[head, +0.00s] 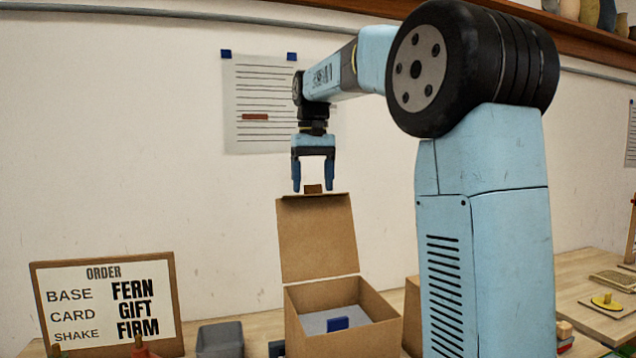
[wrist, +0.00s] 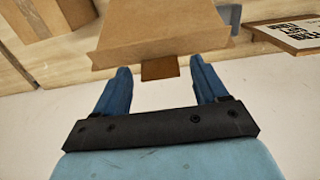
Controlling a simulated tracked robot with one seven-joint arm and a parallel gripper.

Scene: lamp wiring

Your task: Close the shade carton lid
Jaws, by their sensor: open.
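The shade carton (head: 345,338) is a brown cardboard box on the table, open at the top. Its lid (head: 318,238) stands nearly upright at the back, with a small darker tab (head: 313,189) on its top edge. A grey surface with a blue piece (head: 338,323) shows inside. My gripper (head: 313,188) points down just above the lid's top edge, jaws apart. In the wrist view, the tab (wrist: 160,69) lies between the two blue fingers (wrist: 160,80), with clear space on both sides. The lid (wrist: 165,30) extends beyond the fingertips. No contact shows.
Another cardboard piece (head: 412,310) is partly hidden behind my arm. A yellow item on a board (head: 606,302) lies at the right. The wall is close behind.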

